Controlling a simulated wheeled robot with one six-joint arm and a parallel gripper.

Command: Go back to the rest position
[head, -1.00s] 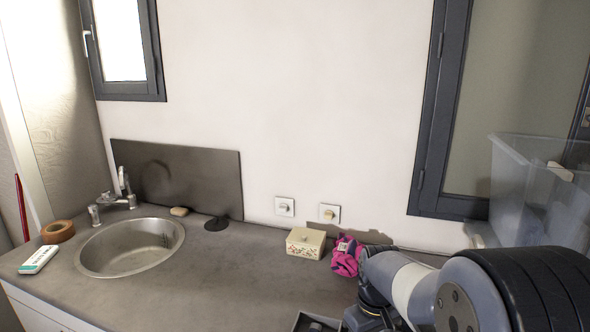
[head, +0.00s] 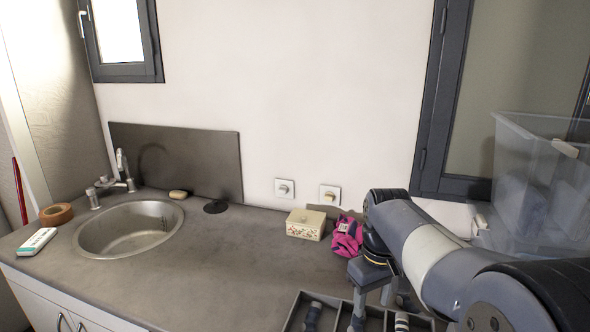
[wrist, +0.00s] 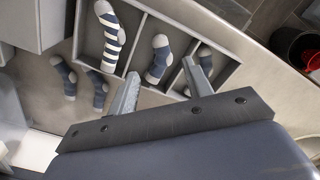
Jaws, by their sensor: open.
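My gripper (wrist: 160,84) is open in the wrist view, with its two fingers apart and nothing between them. It also shows in the head view (head: 372,300), pointing down above the divided tray at the bottom edge. The grey tray (head: 289,318) holds socks in its compartments. In the wrist view a striped sock (wrist: 109,36) and a blue-grey and white sock (wrist: 158,60) lie in it. Another sock (wrist: 204,58) is partly hidden by a finger.
Two socks (wrist: 63,77) (wrist: 98,91) lie outside the tray. A floral box (head: 305,225) and pink cloth (head: 347,238) sit by the wall. A sink (head: 130,229) is at left, a clear bin (head: 520,190) at right. The counter between sink and tray is clear.

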